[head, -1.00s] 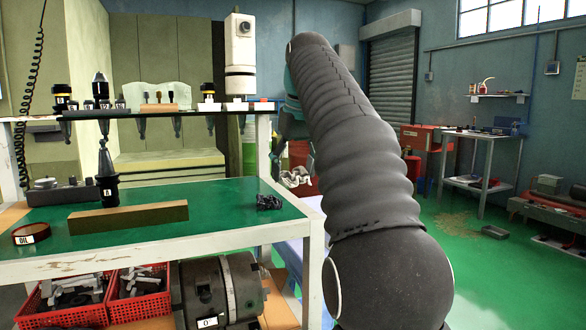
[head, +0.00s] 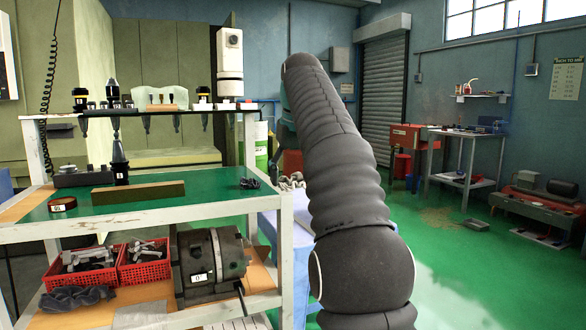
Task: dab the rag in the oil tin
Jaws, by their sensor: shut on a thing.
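The oil tin (head: 62,204) is a low, round, red-brown tin with a white label. It sits on the green top of the tooling cart (head: 150,213), near its left front edge. My gripper (head: 291,170) is a dark shape just past the cart's right side, mostly hidden behind my arm. It is shut on a pale grey crumpled rag (head: 291,182), which hangs below it. The rag is well to the right of the tin and apart from it.
A wooden-looking bar (head: 138,193) lies right of the tin, with a black tool holder (head: 119,165) behind it. A dark crumpled clump (head: 250,184) lies near the cart's right edge. A raised tool rack (head: 150,111) spans the back.

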